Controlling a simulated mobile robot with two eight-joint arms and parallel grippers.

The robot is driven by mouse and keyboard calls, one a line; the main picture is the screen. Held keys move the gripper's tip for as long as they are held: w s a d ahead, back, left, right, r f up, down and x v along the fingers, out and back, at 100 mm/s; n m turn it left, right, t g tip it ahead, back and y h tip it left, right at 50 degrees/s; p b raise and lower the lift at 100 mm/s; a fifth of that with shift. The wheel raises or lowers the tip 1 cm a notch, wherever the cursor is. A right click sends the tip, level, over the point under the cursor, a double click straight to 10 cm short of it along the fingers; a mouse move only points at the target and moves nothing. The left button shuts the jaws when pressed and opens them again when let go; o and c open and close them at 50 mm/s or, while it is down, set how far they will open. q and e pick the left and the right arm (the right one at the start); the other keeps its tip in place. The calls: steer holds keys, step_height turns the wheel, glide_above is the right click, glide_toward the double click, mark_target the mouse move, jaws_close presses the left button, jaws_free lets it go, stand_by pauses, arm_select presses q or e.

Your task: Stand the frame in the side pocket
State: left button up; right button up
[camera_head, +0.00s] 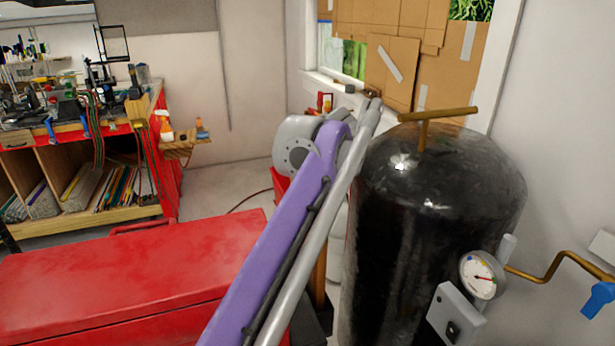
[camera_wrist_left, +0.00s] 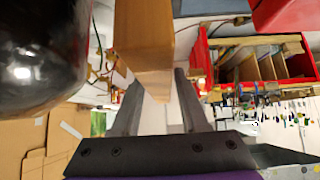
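A thin black-rimmed frame (camera_head: 113,42) stands upright among the gear on the red workbench at the back left in the head view. I cannot tell if it is the task's frame. Open compartments (camera_head: 135,187) under the bench top hold rods and sheets; none is clearly a side pocket. My left gripper (camera_wrist_left: 160,80) is open, its dark fingers spread. A wooden post (camera_wrist_left: 146,35) shows beyond the fingertips; I cannot tell if they touch it. My purple arm crosses the head view, but neither gripper shows there. My right gripper is out of view.
A big black tank (camera_head: 430,230) with a brass handle and gauge stands close right of the arm. A red chest (camera_head: 130,275) fills the front left. A small wooden side shelf (camera_head: 181,150) with bottles juts from the bench. Some floor (camera_head: 222,182) is clear behind the chest.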

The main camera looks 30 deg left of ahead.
arm_select(q)
steer(key=shift+o, duration=0.9)
steer(key=shift+r, duration=0.2)
steer(key=p+v, duration=0.1)
steer(key=v, duration=1.1)
steer(key=shift+f, duration=0.1)
